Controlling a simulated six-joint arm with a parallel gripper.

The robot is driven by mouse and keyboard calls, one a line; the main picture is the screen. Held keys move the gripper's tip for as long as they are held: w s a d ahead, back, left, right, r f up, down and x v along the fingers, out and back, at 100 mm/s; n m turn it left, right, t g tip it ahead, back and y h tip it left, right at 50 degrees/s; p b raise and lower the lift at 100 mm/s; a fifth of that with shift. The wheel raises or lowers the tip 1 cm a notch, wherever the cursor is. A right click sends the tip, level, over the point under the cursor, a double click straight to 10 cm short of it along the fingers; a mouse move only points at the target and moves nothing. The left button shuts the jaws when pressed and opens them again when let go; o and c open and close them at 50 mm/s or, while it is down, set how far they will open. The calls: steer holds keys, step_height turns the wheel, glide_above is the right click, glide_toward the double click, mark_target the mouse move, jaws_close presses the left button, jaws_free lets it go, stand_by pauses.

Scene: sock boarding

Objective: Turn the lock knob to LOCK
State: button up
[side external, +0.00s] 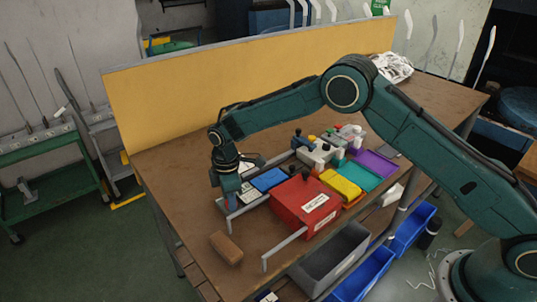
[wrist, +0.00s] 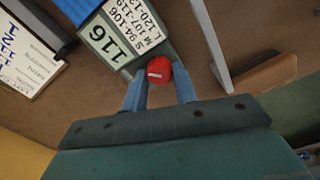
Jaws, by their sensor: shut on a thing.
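The red lock knob (wrist: 158,71) shows in the wrist view, round with a small white mark on its face. My gripper (wrist: 159,88) has its two blue fingers on either side of the knob and is shut on it. A grey plate with a white label (wrist: 117,38) reading 116 and size ranges lies just beside the knob. In the side view my gripper (side external: 231,202) points down at the left end of the equipment, and the knob is mostly hidden there. No LOCK lettering is readable, so the knob's setting cannot be told.
A brown block (side external: 226,248) lies near the table's front left. A red box (side external: 306,200) stands right of my gripper between grey rails (side external: 284,249). Blue, yellow (side external: 340,184), teal and purple panels lie beyond. A yellow board (side external: 250,82) closes the back; the left tabletop is clear.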

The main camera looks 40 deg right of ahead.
steer(key=o, duration=1)
steer(key=shift+c, duration=0.2)
steer(key=shift+r, duration=0.1)
step_height(320, 180, up, 14)
stand_by(0.3)
